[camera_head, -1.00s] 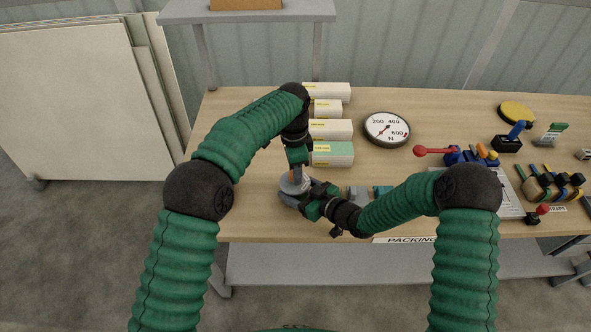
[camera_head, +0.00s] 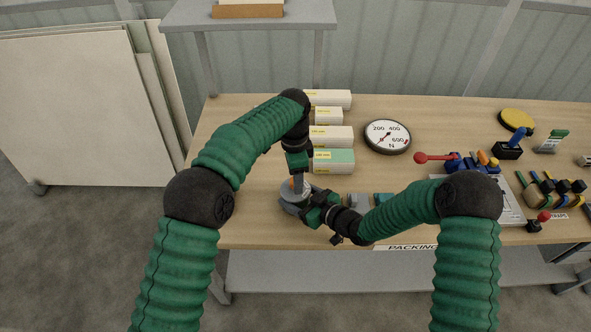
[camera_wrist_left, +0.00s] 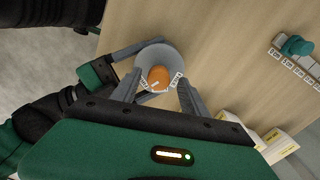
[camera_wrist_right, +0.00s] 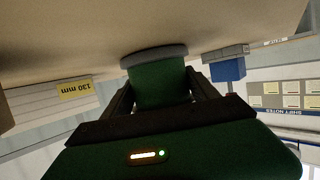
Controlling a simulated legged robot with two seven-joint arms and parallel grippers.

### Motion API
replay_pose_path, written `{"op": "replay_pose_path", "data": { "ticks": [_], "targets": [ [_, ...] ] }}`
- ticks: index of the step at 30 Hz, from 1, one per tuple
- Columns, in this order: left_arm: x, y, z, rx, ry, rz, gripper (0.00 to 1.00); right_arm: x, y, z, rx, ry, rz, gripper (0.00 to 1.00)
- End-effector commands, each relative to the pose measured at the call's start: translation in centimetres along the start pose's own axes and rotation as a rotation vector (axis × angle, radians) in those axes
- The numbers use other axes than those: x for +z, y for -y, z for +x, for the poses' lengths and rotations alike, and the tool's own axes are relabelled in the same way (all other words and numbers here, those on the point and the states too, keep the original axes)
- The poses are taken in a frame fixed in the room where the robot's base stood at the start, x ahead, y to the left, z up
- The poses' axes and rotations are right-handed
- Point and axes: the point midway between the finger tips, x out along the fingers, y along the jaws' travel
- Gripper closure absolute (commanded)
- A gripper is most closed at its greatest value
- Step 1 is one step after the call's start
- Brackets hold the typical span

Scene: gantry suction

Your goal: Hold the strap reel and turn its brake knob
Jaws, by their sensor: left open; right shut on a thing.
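The strap reel (camera_head: 290,197) is a grey round disc near the front edge of the table. Its orange brake knob (camera_wrist_left: 158,77) is on top, with small white labels beside it. My left gripper (camera_wrist_left: 157,88) points down from above and is open, its fingers on either side of the knob; I cannot tell whether they touch it. My right gripper (camera_head: 312,205) reaches in from the right and is shut on the reel. In the right wrist view its fingers flank the reel's green body (camera_wrist_right: 160,85) under a grey rim. The arms hide part of the reel.
Several long boxes (camera_head: 332,137) stand behind the reel. A round dial gauge (camera_head: 387,137) lies to the right, then a red-knobbed lever (camera_head: 430,157), a yellow disc (camera_head: 516,119) and coloured straps.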

Motion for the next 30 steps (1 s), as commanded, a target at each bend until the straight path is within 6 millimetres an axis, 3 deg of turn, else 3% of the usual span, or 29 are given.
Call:
{"op": "replay_pose_path", "data": {
  "ticks": [5,11,15,29,30],
  "targets": [
    [-0.1,0.1,-3.3,-0.004,-0.003,0.0,0.48,-0.2,-0.1,0.0,0.001,-0.004,-0.001,1.0],
    [-0.2,0.2,-8.7,-0.006,-0.004,0.0,0.48,-0.2,-0.1,0.0,0.002,-0.004,-0.001,1.0],
    [-0.2,0.3,-10.7,-0.004,-0.002,0.0,0.48,-0.2,-0.1,0.0,0.002,-0.004,-0.001,1.0],
    [-0.1,0.2,-11.6,-0.001,0.0,0.0,0.48,-0.2,-0.1,0.0,0.002,-0.004,-0.001,1.0],
    [-0.1,0.2,-11.6,-0.001,0.0,0.0,0.48,-0.2,-0.1,0.0,0.002,-0.004,-0.001,0.28]
  ]
}}
